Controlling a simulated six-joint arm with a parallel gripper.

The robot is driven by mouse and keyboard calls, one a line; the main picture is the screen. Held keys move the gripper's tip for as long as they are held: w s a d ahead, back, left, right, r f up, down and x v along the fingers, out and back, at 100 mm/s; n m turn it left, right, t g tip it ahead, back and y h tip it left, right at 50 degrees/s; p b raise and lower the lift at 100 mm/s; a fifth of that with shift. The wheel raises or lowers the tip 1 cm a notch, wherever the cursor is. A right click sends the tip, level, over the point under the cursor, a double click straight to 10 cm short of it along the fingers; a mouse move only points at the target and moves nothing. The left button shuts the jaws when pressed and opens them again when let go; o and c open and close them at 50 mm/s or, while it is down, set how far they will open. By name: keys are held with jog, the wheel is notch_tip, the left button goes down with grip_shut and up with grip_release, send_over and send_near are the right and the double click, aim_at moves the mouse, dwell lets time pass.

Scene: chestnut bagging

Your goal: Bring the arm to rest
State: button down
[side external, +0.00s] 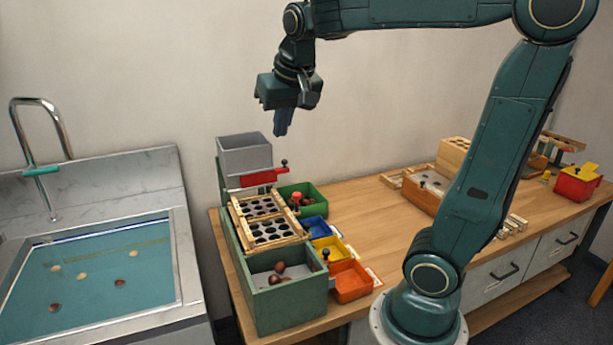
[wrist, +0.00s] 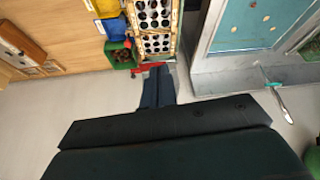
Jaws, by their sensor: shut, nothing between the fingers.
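My gripper (side external: 282,125) hangs in the air above the back of the sorting station, pointing down. Its fingers are together with nothing between them. In the wrist view its dark fingers (wrist: 157,85) show shut in the middle, above the wide gripper body. My arm rises from its base at the right of the side view and reaches left high over the bench. The gripper touches nothing.
Below stands a green sorter with a grey hopper (side external: 245,155), a red gate handle (side external: 258,178), and wooden hole trays (side external: 268,222). Green, blue, yellow and orange bins (side external: 351,282) sit beside it. A sink (side external: 95,270) with floating chestnuts is left. The mid-bench (side external: 370,205) is clear.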

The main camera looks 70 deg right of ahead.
jog(key=s+a+f+n+y, duration=0.1)
jog(key=s+a+f+n, duration=0.2)
jog(key=s+a, duration=0.2)
jog(key=s+a+f+n+t+y, duration=0.1)
jog(key=s+a+f+n, duration=0.3)
jog(key=s, duration=0.4)
jog(key=shift+s+a+t+y, duration=0.15)
jog(key=shift+a+t+y, duration=0.2)
jog(key=shift+a, duration=0.5)
